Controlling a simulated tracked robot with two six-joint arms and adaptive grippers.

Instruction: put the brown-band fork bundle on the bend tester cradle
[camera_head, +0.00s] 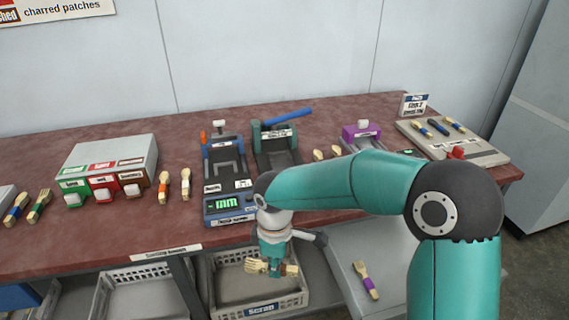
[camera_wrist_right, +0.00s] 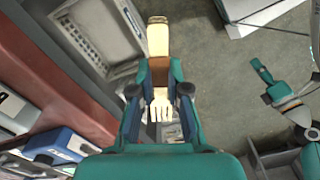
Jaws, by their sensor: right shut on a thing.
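The fork bundle with the brown band (camera_wrist_right: 155,73) is in my right gripper (camera_wrist_right: 160,94), shut on it around the band, pale wooden ends sticking out both ways. In the head view the bundle (camera_head: 256,266) lies crosswise in my right gripper (camera_head: 274,268), over the scrap crate at the table's front. On the table stand a blue device with a cradle (camera_head: 225,160), a green device with a blue lever (camera_head: 278,150) and a purple device (camera_head: 362,136); their labels are too small to tell which is the bend tester. What seems my left gripper (camera_wrist_right: 275,88) is empty-looking, its jaws unclear.
A box with coloured slots (camera_head: 110,165) stands at left. The scrap crate (camera_head: 260,309) is below the edge. My right arm covers the table's right front.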

